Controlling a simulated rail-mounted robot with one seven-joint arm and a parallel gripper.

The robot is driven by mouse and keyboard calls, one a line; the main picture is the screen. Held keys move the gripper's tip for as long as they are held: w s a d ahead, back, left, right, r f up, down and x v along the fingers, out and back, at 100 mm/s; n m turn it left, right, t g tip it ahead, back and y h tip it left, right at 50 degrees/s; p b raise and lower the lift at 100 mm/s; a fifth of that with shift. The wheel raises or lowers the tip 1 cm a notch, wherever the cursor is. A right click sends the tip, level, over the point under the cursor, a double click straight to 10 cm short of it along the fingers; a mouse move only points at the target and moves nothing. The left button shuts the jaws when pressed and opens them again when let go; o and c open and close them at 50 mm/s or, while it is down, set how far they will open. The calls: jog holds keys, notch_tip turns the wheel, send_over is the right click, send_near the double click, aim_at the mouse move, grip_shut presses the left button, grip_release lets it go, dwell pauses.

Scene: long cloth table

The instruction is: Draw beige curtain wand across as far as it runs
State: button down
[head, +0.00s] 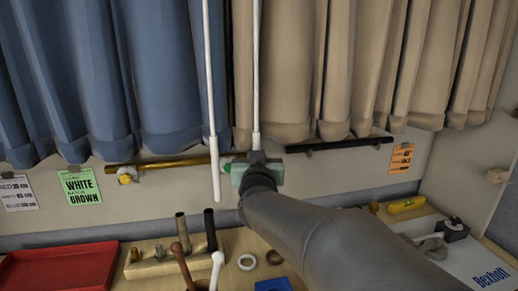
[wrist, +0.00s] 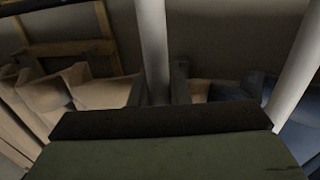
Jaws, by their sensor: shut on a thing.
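The beige curtain (head: 290,70) hangs in folds on the right half of the head view, its left edge close to the blue curtain. Its white wand (head: 256,85) hangs near that left edge. My gripper (head: 257,158) is shut on the wand's lower end, which it hides. In the wrist view the wand (wrist: 153,45) runs down between my fingertips (wrist: 158,88), and the beige cloth (wrist: 105,92) shows at the left.
The blue curtain (head: 90,70) and its white wand (head: 211,100) hang just left of my gripper. A dark rod (head: 338,144) and a brass rod (head: 165,161) lie along the wall.

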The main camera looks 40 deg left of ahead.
jog(key=shift+s+a, duration=0.1)
dwell(0.3)
jog(key=c, duration=1.4)
grip_release()
jog(key=shift+o, duration=0.2)
jog(key=shift+s, duration=0.1)
jog(key=b+v, duration=0.3)
jog(key=v, duration=1.4)
